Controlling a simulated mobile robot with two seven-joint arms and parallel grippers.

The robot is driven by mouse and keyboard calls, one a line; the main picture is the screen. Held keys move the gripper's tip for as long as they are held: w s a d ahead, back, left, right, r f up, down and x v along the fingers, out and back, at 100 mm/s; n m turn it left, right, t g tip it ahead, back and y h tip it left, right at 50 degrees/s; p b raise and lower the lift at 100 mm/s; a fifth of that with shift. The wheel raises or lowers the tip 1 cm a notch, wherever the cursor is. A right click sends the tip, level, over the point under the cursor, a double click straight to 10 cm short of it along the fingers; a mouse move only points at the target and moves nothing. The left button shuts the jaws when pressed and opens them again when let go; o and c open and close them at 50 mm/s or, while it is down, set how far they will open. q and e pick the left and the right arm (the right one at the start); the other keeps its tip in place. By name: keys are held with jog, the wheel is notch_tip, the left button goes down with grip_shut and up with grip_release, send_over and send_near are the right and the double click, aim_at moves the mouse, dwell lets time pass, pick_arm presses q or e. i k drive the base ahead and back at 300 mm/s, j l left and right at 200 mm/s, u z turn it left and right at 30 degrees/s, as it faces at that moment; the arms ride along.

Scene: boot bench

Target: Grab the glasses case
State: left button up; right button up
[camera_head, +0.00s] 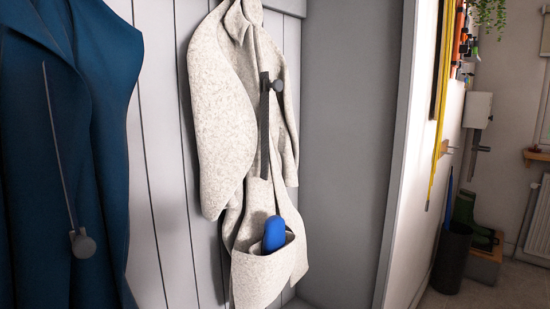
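A blue rounded case (274,234), which looks like the glasses case, stands upright in the open top of a pale speckled pouch or pocket (262,277). Its upper part shows above the rim; its lower part is hidden inside. The pouch hangs at the lower front of a pale speckled coat (222,110). Neither of my grippers shows in this view.
A dark strap (265,130) runs down the pale coat beside a round grey peg (277,86). A dark blue coat (95,150) hangs at the left, with another grey knob (83,244) in front. A grey side panel (345,150) stands to the right.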

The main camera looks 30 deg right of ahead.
aim_at(274, 232)
jog(key=l, duration=0.8)
jog(key=i+l+z, duration=0.1)
jog(key=l, duration=0.65)
